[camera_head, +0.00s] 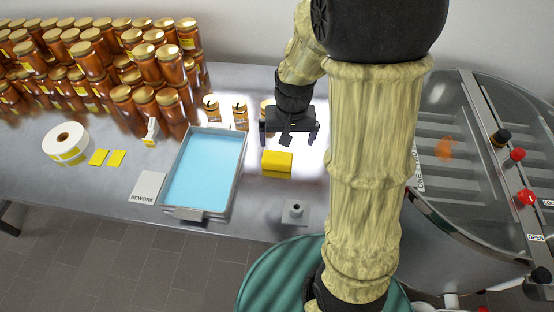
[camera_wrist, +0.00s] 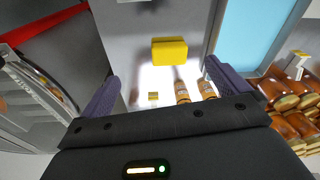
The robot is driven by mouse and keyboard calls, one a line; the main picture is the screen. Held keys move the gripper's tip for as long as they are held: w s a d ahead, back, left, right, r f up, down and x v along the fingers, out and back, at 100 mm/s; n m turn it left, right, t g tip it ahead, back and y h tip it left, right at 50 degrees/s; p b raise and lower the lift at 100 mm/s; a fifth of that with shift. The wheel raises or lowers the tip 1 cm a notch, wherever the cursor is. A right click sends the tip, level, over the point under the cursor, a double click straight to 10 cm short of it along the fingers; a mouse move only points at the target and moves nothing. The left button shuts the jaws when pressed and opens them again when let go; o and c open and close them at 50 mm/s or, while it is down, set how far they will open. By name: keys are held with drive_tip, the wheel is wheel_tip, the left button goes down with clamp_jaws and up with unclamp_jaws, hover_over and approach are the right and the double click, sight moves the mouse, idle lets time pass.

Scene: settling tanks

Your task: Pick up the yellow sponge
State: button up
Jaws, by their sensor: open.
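The yellow sponge (camera_head: 277,163) lies on the grey metal table, just right of the blue tray, and is a small yellow block. It also shows in the wrist view (camera_wrist: 169,51), upper middle, beyond my fingertips and between their lines. My gripper (camera_head: 289,136) is above the table, behind the sponge in the head view and apart from it. In the wrist view my gripper (camera_wrist: 160,85) has its two dark fingers spread wide with nothing between them.
A metal tray (camera_head: 166,208) with a light blue inside stands left of the sponge. Small jars (camera_head: 240,115) stand behind it, with many stacked jars (camera_head: 90,60) farther left. A small grey fixture (camera_head: 295,213) sits near the front edge. A clear-lidded machine (camera_head: 470,180) is at right.

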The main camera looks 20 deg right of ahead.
drive_tip(key=m+g, duration=0.1)
drive_tip(key=m, duration=0.1)
hover_over(277, 157)
wheel_tip(277, 157, down, 3)
drive_tip(key=shift+s+d+f, duration=0.1)
drive_tip(key=shift+s+d, duration=0.05)
wheel_tip(277, 157, down, 12)
drive_tip(key=p, duration=0.2)
drive_tip(key=shift+p, duration=0.4)
drive_tip(key=shift+f, duration=0.1)
drive_tip(key=shift+w+f+p, duration=0.2)
drive_tip(key=shift+f+p, duration=0.9)
drive_tip(key=shift+f, duration=1.45)
drive_tip(key=c, duration=0.7)
